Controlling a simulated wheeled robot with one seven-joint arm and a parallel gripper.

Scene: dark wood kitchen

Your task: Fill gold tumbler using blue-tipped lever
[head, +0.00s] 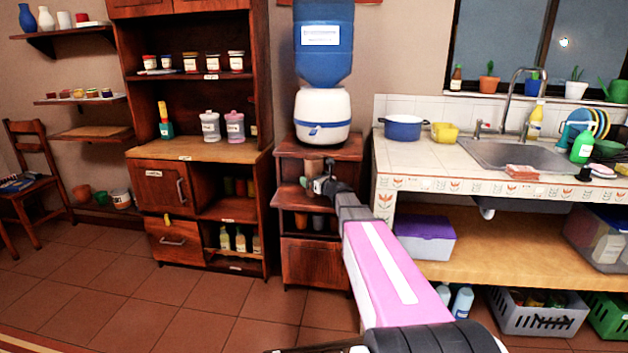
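A white water dispenser (322,108) with a blue bottle (324,45) on top stands on a small wooden cabinet (318,147). A blue band runs low on its front; I cannot make out a blue-tipped lever. A tan-gold tumbler (313,166) shows upright in the cabinet's upper opening, below the dispenser. My gripper (318,184) is at this opening, at or just in front of the tumbler's lower part. The gripper is small and dark here, so I cannot tell whether its fingers are open or closed on the tumbler.
More cups (309,221) stand on the cabinet's lower shelf. A tall wooden cupboard (264,130) is close on the left. A tiled counter (430,160) with a sink (512,153) and a blue pot (403,128) is on the right. The tiled floor (215,305) at front left is clear.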

